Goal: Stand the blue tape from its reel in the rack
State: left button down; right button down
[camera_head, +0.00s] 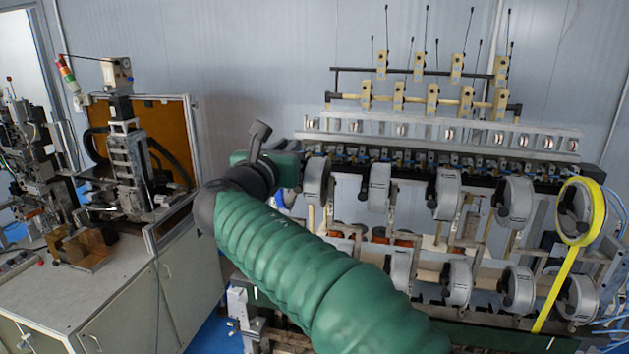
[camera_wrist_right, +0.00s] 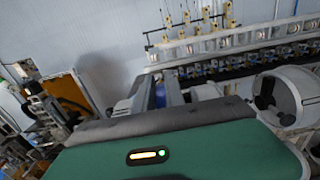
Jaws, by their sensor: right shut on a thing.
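My right arm crosses the middle of the head view, and its gripper (camera_head: 283,178) is in front of the left end of the winder, largely hidden behind my own wrist. In the right wrist view the grey fingers of the right gripper (camera_wrist_right: 158,90) are shut on the blue tape (camera_wrist_right: 159,97), a small patch of which shows between them. A bluish-grey edge of the blue tape (camera_head: 286,198) seems to show beside the wrist in the head view. The winder rack (camera_head: 430,178) carries two rows of grey reels, including a reel (camera_head: 317,178) just right of the gripper. My left gripper is out of view.
Yellow tape (camera_head: 577,241) rings the far right reel, with a strand hanging down. A grey reel (camera_wrist_right: 285,95) is near on the right in the wrist view. A bench (camera_head: 120,295) with machines stands at left. Thin rods rise above the rack.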

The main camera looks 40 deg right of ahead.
jog(key=shift+b+v, duration=0.5)
jog(key=shift+v, duration=0.95)
jog(key=b+v, duration=0.1)
jog(key=v, duration=1.6)
jog(key=shift+b, duration=0.3)
jog(key=shift+s, duration=0.1)
